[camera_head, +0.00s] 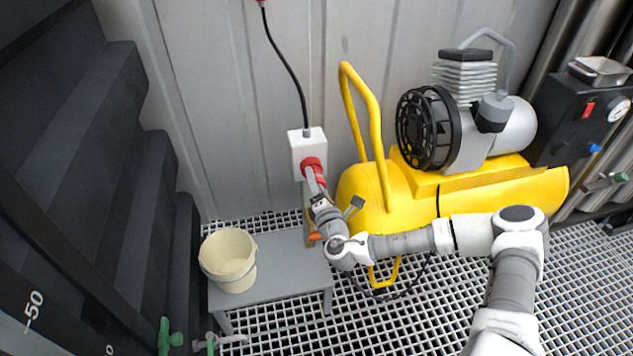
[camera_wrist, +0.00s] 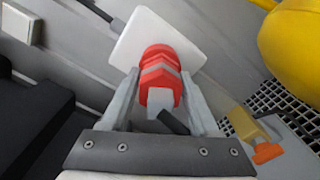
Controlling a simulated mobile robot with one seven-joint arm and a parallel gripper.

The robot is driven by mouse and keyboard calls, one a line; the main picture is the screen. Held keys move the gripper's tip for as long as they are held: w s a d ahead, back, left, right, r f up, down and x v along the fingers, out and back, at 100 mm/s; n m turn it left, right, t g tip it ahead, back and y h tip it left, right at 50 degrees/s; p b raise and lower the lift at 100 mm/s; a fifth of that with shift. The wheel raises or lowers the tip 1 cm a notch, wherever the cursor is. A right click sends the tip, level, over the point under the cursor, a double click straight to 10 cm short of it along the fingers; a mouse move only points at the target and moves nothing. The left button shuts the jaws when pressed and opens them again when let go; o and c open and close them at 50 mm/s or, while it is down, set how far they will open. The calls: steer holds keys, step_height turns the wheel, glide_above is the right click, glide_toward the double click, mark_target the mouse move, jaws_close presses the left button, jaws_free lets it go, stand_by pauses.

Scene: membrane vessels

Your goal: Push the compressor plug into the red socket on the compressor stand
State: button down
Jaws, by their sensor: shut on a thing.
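The compressor plug (camera_wrist: 160,97) is red with a grey rear part and a dark cable end. My gripper (camera_wrist: 161,85) is shut on it, one finger on each side. The gripper (camera_head: 313,177) also shows in the head view, up against the white socket box (camera_head: 308,141) on the stand. The red socket (camera_head: 312,163) is on the front of this box. In the wrist view the plug's front lies against the white box (camera_wrist: 130,45). The plug hides the socket opening, so I cannot tell how deep it sits.
A yellow compressor (camera_head: 470,192) stands right of the socket box. A cream bucket (camera_head: 229,255) stands on a low grey table (camera_head: 275,262) at the lower left. A black cable (camera_head: 286,66) runs up the wall from the box. Dark steps (camera_head: 95,130) fill the left.

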steer(key=shift+w, duration=0.1)
steer(key=shift+c, duration=0.3)
jaws_free()
steer(key=p+v, duration=0.4)
steer(key=v, duration=1.3)
steer(key=shift+s, duration=0.25)
steer(key=shift+r, duration=0.1)
